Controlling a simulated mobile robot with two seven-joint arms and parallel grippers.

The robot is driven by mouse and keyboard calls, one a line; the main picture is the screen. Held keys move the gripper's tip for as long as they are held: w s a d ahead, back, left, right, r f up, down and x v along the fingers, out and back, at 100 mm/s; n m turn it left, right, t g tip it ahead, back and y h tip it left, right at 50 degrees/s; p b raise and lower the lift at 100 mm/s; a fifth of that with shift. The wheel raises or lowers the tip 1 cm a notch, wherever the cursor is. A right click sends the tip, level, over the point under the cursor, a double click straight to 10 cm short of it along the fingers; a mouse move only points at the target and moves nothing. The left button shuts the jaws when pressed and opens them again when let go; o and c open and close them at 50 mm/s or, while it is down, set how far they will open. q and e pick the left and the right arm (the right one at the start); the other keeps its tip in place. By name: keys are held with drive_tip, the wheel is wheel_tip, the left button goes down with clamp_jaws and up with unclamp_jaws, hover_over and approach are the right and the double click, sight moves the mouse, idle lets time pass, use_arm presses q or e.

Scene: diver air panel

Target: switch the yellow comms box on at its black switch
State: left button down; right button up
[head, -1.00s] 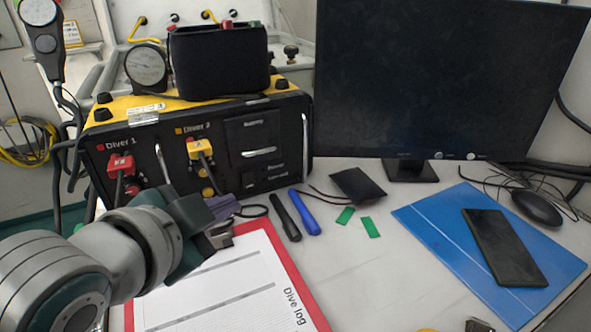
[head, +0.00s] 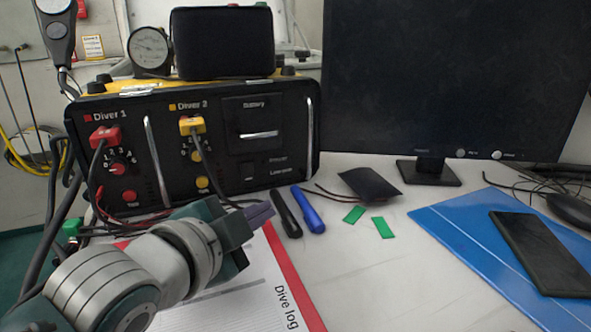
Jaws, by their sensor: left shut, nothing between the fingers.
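The yellow comms box (head: 235,135) stands at the back left, with a black front panel and its yellow top edge partly showing. Its black switch (head: 249,171) appears to be the small dark rocker low on the panel, left of the power and low-volt labels. Its position is too small to read. My left gripper (head: 262,214) is shut and empty. Its purple-grey fingers are in front of the box, below the switch in the picture and apart from it. My right gripper is not in view.
Red (head: 105,136) and yellow plugs (head: 191,125) with cables are on the panel. A metal handle (head: 309,125) stands right of the switch. A monitor (head: 455,80) is at right.

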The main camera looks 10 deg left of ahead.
sight(248, 173)
use_arm(q)
drive_tip(key=w+a+b, duration=0.1)
drive_tip(key=w, duration=0.1)
drive_tip(key=w+a+b, duration=0.1)
drive_tip(key=b, duration=0.1)
drive_tip(key=w+a+f+b, duration=0.1)
drive_tip(key=w, duration=0.1)
drive_tip(key=shift+w+a+b, duration=0.3)
drive_tip(key=shift+a+b, duration=0.1)
drive_tip(key=shift+w+a+b, duration=0.35)
drive_tip(key=shift+w+a, duration=0.05)
drive_tip(key=shift+w, duration=0.2)
idle(1.2)
drive_tip(key=shift+w+a, duration=0.2)
drive_tip(key=shift+w, duration=0.15)
